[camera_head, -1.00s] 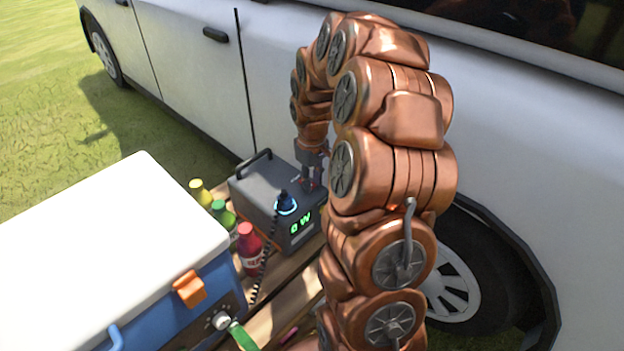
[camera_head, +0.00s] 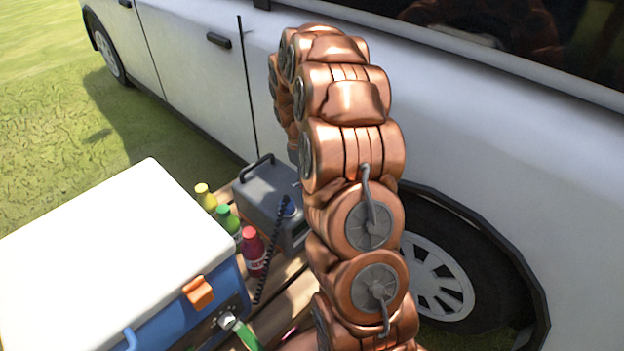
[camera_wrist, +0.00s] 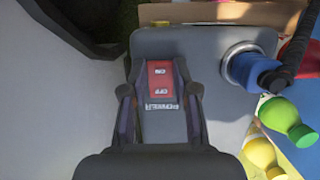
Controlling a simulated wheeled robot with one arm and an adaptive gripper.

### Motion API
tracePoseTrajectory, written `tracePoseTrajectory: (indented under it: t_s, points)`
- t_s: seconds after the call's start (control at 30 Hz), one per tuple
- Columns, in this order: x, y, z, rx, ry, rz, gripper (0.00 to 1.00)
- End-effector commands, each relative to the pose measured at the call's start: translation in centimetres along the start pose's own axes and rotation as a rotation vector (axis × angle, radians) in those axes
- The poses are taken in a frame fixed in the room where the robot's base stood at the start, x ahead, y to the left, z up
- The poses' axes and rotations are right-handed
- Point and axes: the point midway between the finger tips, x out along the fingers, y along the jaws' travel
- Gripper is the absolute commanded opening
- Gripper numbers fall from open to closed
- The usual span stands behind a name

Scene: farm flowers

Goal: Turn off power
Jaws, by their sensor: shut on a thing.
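The grey power box (camera_head: 268,190) stands on the wooden table beside the white vehicle, with its black handle on top. In the wrist view the top of the box (camera_wrist: 222,105) fills the middle. Its red switch (camera_wrist: 160,80) is marked ON and OFF, with the label POWER beside it. My gripper (camera_wrist: 158,72) is shut on the switch, one finger along each side. Which way the switch is tilted I cannot tell. A blue plug (camera_head: 288,207) with a coiled black cord sits in the box's front. No lit display or ring shows there. My arm hides the gripper in the head view.
Yellow (camera_head: 205,198), green (camera_head: 228,219) and red (camera_head: 253,250) bottles stand between the box and a blue cooler with a white lid (camera_head: 110,240). The white vehicle (camera_head: 470,140) stands close behind the box. Open grass lies at the left.

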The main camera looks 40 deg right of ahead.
Motion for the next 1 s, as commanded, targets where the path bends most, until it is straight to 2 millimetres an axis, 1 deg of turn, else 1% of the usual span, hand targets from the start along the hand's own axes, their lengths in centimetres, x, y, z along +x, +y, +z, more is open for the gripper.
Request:
tracePoseTrajectory:
  t_s: [0.27,0.3,0.5,0.83,0.93,1.0]
  points:
    - [-0.1,0.2,-0.1,0.0,0.001,0.005,0.0]
    - [-0.1,0.1,-0.1,0.0,0.001,0.005,0.33]
    - [0.0,0.1,-0.1,0.0,0.001,0.003,0.54]
    - [-0.1,0.0,0.0,-0.001,0.0,0.002,0.54]
    - [-0.8,0.0,-0.1,-0.001,0.001,0.002,0.54]
    - [-1.6,0.1,-0.1,-0.001,0.003,0.003,0.54]
